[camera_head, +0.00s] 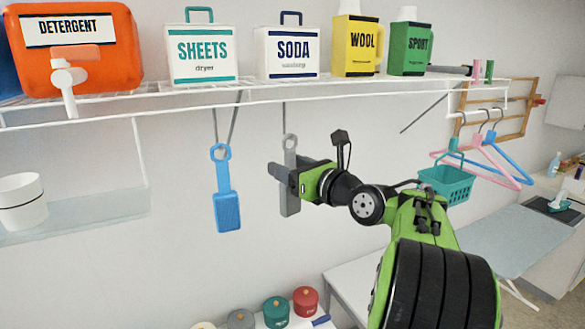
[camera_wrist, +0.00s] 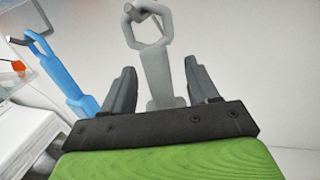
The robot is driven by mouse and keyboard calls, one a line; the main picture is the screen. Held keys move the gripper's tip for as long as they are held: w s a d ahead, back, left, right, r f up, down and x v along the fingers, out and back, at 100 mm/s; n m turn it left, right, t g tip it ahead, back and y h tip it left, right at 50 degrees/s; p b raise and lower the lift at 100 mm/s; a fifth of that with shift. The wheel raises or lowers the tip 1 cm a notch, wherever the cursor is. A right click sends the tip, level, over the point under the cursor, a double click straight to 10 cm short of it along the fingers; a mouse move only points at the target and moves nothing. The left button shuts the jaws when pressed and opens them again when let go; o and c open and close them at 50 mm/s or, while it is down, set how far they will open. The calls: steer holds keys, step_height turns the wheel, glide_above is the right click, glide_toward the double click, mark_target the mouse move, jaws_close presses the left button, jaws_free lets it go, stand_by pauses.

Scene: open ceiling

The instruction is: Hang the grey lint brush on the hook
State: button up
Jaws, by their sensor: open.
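The grey lint brush (camera_head: 290,205) hangs upright under the wire shelf, its ring end around a grey hook (camera_head: 284,116). In the wrist view the ring of the grey lint brush (camera_wrist: 149,32) is at the top, with the hook's bent tip (camera_wrist: 132,10) showing through or beside it. My gripper (camera_head: 285,172) is open in front of the brush handle. In the wrist view my gripper's fingers (camera_wrist: 158,88) stand on either side of the grey handle, with gaps on both sides. The lower part of the brush is hidden there by the gripper body.
A blue brush (camera_head: 227,205) hangs from another hook to the left. The wire shelf (camera_head: 250,102) above carries a detergent jug, boxes and bottles. A teal basket (camera_head: 446,184) and hangers (camera_head: 485,150) hang at the right. Several lidded pots stand below.

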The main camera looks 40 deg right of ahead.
steer(key=s, duration=1.5)
steer(key=shift+s+a+p, duration=0.2)
steer(key=shift+s+p, duration=0.2)
steer(key=shift+w, duration=0.1)
